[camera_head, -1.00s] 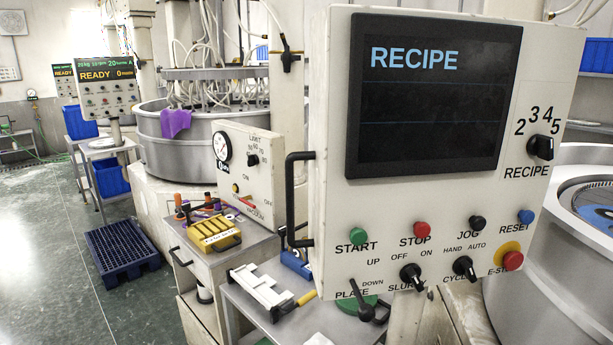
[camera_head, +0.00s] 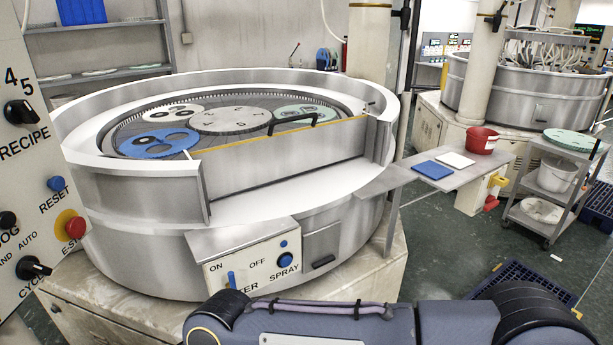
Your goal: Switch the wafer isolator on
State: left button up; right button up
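A small white control box (camera_head: 262,268) sits on the front of the large round lapping machine. It has ON and OFF lettering, a blue lever (camera_head: 231,279) below and between them, a label whose visible end reads "TER", and a SPRAY label beside blue knobs (camera_head: 285,260). The start of the "TER" label is hidden. The lever stands roughly upright; I cannot tell which setting it is at. I see nothing clearly marked as a wafer isolator. One dark arm of mine crosses the bottom, just below the box. Neither gripper shows.
The machine's steel tub (camera_head: 135,195) holds carriers behind a yellow-edged front guard (camera_head: 290,150). The recipe panel (camera_head: 30,190) stands close at left. A side table (camera_head: 470,178) holds a red bowl (camera_head: 482,140).

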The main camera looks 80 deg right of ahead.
aim_at(492, 202)
jog(key=z, duration=3.75)
jog(key=i+l+z, duration=0.25)
jog(key=i, duration=0.75)
jog(key=i+l+z, duration=0.15)
jog(key=i+z, duration=0.15)
jog(key=i, duration=0.75)
